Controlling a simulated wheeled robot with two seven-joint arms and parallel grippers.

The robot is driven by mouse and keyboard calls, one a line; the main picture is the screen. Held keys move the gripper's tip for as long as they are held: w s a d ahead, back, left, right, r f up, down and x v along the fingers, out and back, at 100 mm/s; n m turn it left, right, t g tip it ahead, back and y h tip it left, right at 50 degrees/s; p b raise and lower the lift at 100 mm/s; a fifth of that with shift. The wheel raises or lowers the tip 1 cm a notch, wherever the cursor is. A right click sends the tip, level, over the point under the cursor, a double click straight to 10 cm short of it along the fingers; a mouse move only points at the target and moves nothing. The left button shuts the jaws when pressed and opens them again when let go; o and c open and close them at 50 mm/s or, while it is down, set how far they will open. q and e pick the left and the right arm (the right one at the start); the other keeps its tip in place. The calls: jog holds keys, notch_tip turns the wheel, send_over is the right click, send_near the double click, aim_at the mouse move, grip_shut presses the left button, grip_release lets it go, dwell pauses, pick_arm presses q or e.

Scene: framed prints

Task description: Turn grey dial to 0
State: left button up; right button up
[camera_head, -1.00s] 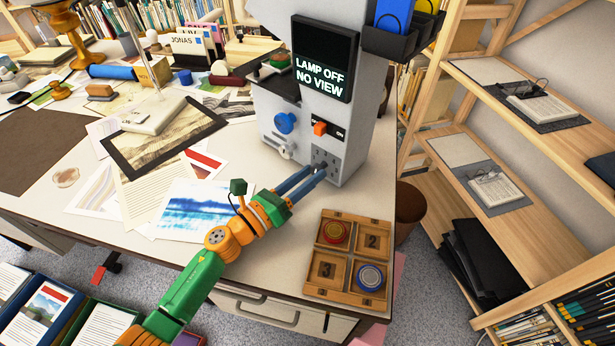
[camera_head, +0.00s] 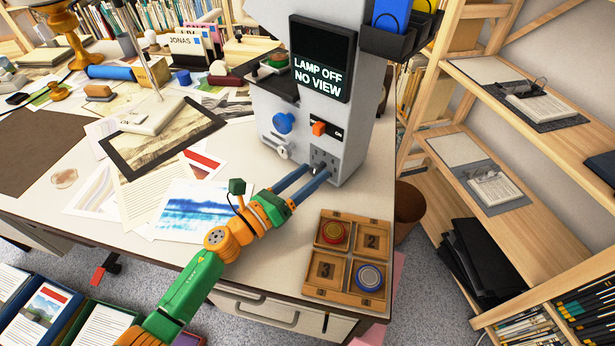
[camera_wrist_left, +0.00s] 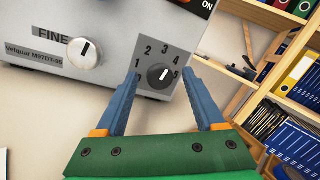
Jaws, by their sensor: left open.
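The grey dial (camera_wrist_left: 160,75) is a small round dark-grey knob on a grey plate on the machine front. The dial's white mark points up and right, roughly toward the 4. In the head view the dial's plate (camera_head: 324,158) is low on the machine, partly behind the fingertips. My left gripper (camera_head: 315,171) is open and empty, its blue fingers pointing at the plate. In the wrist view one finger is on each side of the dial, with gaps. My right gripper is not in view.
A white FINE knob (camera_wrist_left: 84,53) is left of the plate. Above are a blue knob (camera_head: 283,123) and an orange switch (camera_head: 319,129). The screen (camera_head: 321,62) reads LAMP OFF NO VIEW. A wooden tray (camera_head: 318,250) stands at the desk's front right.

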pick_arm(q)
notch_tip(320, 180, up, 3)
jog(key=shift+r+p, duration=0.15)
jog(key=shift+p, duration=0.65)
jog(key=s+r+p, duration=0.6)
jog(key=s+r, duration=0.3)
jog(key=s, duration=0.5)
jog(key=shift+d+r, duration=0.3)
